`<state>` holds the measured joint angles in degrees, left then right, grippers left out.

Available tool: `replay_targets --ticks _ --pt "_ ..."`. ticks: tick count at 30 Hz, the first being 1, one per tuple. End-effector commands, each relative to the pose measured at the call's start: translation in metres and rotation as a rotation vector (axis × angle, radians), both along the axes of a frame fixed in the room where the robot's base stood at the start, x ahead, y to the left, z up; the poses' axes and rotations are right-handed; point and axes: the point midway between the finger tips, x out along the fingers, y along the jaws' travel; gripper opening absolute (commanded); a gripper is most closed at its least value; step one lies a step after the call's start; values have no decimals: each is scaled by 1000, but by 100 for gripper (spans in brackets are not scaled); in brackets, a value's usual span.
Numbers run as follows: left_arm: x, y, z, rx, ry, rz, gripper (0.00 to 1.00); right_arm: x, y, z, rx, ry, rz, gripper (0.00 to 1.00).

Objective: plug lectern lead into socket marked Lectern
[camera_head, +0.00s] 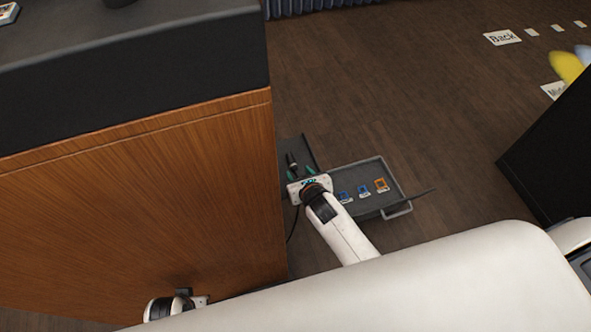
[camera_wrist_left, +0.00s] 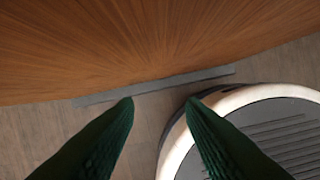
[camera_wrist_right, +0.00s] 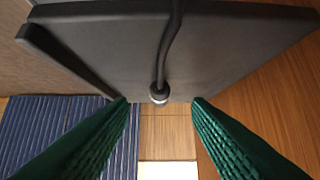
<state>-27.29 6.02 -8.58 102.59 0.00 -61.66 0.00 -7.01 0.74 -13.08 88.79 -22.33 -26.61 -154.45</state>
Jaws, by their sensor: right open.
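The lectern lead's black plug (camera_head: 292,159) sits by a dark panel beside the wooden cabinet. In the right wrist view, its black cable (camera_wrist_right: 172,35) runs down to the plug end (camera_wrist_right: 159,93), which has a pale ring. My right gripper (camera_head: 297,173) is open, its green fingers on either side of the plug with visible gaps. A row of small sockets, two blue (camera_head: 343,196) and one orange (camera_head: 381,185), lies on a grey tray (camera_head: 370,163); their labels are too small to read. My left gripper (camera_wrist_left: 160,102) is open and empty near the cabinet's base.
The wooden cabinet (camera_head: 140,220) with a dark top fills the left side, close to my right gripper. A black box-like object (camera_head: 555,150) stands at the right. A floor card reads "Back" (camera_head: 503,38).

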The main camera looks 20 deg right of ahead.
Motion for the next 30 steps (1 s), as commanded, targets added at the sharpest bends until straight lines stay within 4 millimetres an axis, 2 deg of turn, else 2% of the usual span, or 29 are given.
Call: replay_targets --ticks 5,9,15,21,30 --pt "7 0 25 -2 -18 2 36 8 0 -7 -2 0 1 45" --pt "9 0 45 -2 -27 4 36 22 0 -15 -2 -1 2 45" --pt "9 0 68 -3 -39 6 36 34 1 -23 -3 0 2 45" --pt "9 0 78 -2 -42 7 36 39 1 -25 -1 0 1 45" --pt "9 0 80 -3 -43 7 36 39 1 -25 -1 0 1 43"
